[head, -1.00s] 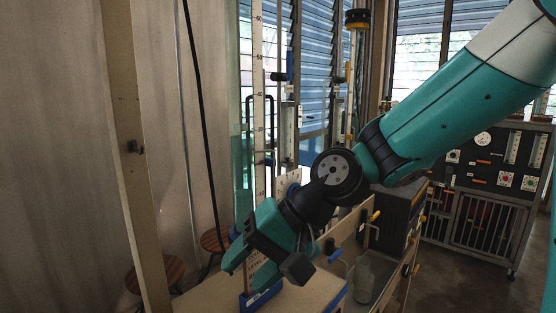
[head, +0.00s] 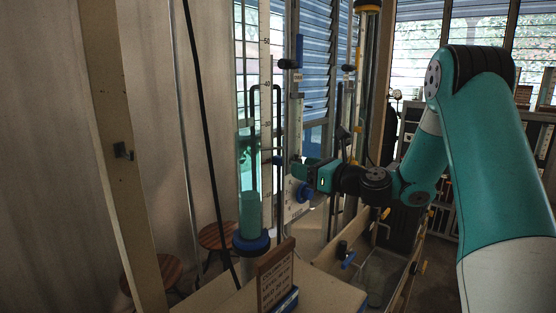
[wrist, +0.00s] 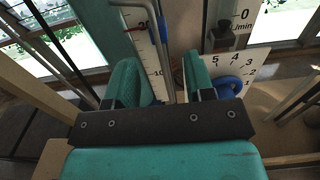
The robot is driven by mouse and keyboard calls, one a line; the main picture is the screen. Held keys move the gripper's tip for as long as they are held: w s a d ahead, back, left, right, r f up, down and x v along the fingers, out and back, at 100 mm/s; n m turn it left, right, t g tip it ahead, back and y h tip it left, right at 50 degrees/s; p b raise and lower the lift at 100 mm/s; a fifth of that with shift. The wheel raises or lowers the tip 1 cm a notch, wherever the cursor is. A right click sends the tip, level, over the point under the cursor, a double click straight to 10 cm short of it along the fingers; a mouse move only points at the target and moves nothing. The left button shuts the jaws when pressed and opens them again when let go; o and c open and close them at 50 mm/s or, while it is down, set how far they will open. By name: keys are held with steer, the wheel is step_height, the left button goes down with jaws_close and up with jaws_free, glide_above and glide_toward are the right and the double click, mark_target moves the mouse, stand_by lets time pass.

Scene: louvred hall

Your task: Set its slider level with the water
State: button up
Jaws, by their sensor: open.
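A clear column (head: 250,165) with teal water stands at centre left in the head view, on a blue base (head: 251,242). Its water surface is hard to make out. A white numbered scale (head: 266,100) runs upright beside it and also shows between my fingers in the wrist view (wrist: 147,40). A small blue piece on the scale (head: 278,160), perhaps the slider, sits a little left of my gripper; a blue part also shows on the scale in the wrist view (wrist: 163,28). My gripper (head: 304,172) is open and empty, its teal fingers apart in the wrist view (wrist: 161,75).
A flow plate marked L/min (wrist: 240,65) with a blue knob (head: 305,192) is close beside my gripper. A wooden sign (head: 275,274) stands in front of the column. A black cable (head: 207,150) hangs at left. A trough (head: 375,275) lies at lower right.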

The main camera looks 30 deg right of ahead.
mark_target(283, 161)
steer(key=p+x, duration=0.1)
steer(key=x, duration=0.5)
steer(key=shift+a+r+p, duration=0.1)
steer(key=shift+a+p, duration=0.05)
steer(key=shift+p, duration=0.2)
steer(key=shift+w+a+p, duration=0.1)
steer(key=shift+w+p, duration=0.3)
steer(key=shift+c, duration=0.5)
jaws_close()
stand_by(0.4)
